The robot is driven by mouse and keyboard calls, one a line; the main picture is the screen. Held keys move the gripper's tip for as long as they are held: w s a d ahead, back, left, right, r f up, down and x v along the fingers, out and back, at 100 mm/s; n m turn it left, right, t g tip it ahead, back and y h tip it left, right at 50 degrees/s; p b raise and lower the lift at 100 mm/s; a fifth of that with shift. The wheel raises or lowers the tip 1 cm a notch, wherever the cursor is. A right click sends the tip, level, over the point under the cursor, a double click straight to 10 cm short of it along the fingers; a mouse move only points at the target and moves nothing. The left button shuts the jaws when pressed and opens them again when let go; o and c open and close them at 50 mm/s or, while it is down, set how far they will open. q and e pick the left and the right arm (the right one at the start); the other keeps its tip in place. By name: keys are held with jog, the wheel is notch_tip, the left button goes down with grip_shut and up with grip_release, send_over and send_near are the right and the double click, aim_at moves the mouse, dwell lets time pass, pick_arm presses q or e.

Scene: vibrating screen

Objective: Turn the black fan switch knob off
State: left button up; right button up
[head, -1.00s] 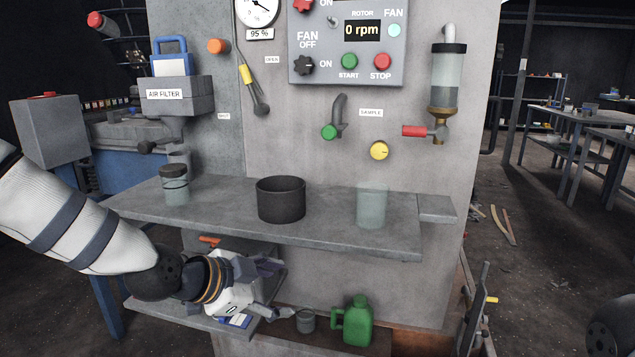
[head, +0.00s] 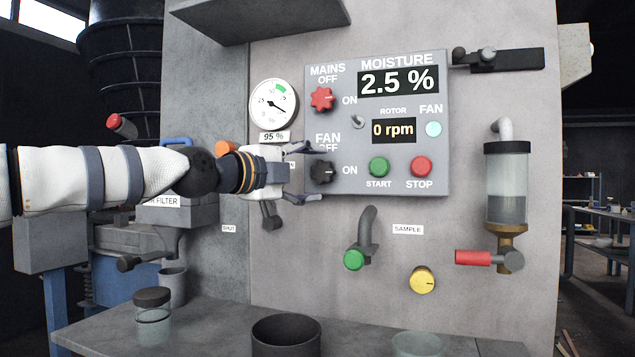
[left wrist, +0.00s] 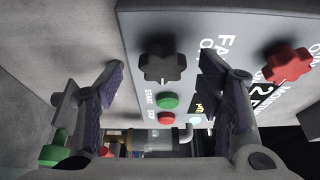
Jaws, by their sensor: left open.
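The black fan switch knob (head: 322,172) is on the grey control panel (head: 341,120), below the FAN OFF label and left of ON. Its pointer direction is too small to tell. My left gripper (head: 313,173) is open at the panel's left edge, with one finger above the knob's level and one below. In the left wrist view the knob (left wrist: 162,62) shows in the gap between the open fingers (left wrist: 160,75), just ahead of the fingertips. It is not gripped, and I cannot tell whether a finger touches it. My right gripper is out of view.
A red mains knob (head: 322,99) sits above the black one. A gauge (head: 273,104) is above my gripper; a shelf (head: 215,335) is below.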

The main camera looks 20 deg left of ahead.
pick_arm(q)
jog(key=shift+x, duration=0.75)
jog(key=shift+r, duration=0.15)
jog(key=shift+s, duration=0.1)
jog(key=shift+c, duration=0.6)
jog(key=c, duration=1)
